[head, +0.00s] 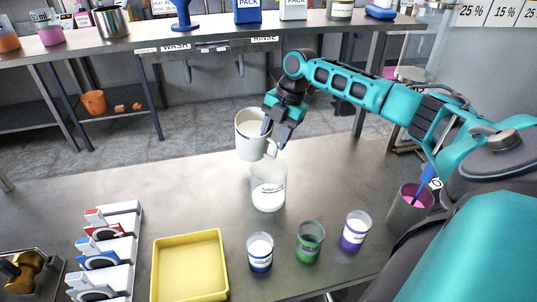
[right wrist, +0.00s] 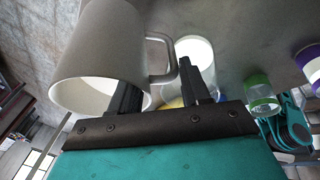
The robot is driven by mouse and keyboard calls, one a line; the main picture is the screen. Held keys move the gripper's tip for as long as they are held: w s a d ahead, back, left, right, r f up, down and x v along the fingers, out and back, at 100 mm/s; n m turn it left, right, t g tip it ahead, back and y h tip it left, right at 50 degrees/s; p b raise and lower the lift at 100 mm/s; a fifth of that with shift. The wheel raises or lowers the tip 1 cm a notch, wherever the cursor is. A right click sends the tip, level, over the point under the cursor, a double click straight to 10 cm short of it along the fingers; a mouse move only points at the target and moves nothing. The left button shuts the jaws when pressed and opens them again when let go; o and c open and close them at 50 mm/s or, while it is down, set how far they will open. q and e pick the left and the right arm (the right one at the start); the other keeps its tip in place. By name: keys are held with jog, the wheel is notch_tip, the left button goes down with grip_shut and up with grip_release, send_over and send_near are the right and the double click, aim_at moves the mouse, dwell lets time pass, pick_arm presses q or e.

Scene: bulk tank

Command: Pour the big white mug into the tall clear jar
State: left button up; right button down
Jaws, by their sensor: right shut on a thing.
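The big white mug (head: 250,140) is in the air just above the tall clear jar (head: 268,192), a little to its left in the head view. The mug looks slightly tilted; I cannot tell how full it is. My right gripper (head: 272,130) is shut on the mug at its handle side. In the right wrist view the mug (right wrist: 105,40) shows its handle (right wrist: 167,58) between the fingers, with the jar (right wrist: 203,62) behind. The jar stands upright on the table and looks whitish inside, with a label on its side. My left gripper is out of view.
A yellow tray (head: 190,232) lies in front. Small jars with white (head: 260,252), green (head: 310,241) and purple (head: 355,230) stand right of it. A cup with pink contents (head: 408,211) is at the right. The table left of the jar is clear.

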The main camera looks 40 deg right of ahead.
jog(key=shift+s+a+r+t, duration=0.1)
jog(key=shift+s+r+t, duration=0.15)
jog(key=shift+r, duration=0.15)
jog(key=shift+s+a+r+t, duration=0.1)
jog(key=shift+r+t, duration=0.15)
jog(key=shift+r, duration=0.1)
jog(key=shift+s+a+r+t+h, duration=0.1)
jog(key=shift+s+r+t+h, duration=0.2)
jog(key=shift+s+r+t, duration=0.15)
jog(key=shift+s+a+r+n+t+h, duration=0.2)
jog(key=shift+s+r+t, duration=0.1)
jog(key=shift+r+t, duration=0.1)
jog(key=shift+s+a+r+n+t+h, duration=0.1)
jog(key=shift+s+r+t+h, duration=0.15)
jog(key=shift+r+t, duration=0.15)
dwell(0.4)
jog(key=shift+s+a+f+t+h, duration=0.15)
jog(key=shift+s+f+t+h, duration=0.1)
jog(key=shift+f+t, duration=0.45)
dwell(0.7)
jog(key=shift+r+t, duration=0.1)
jog(key=shift+t, duration=0.35)
dwell(0.4)
jog(key=shift+t+h, duration=0.3)
jog(key=shift+t, duration=0.1)
dwell(0.7)
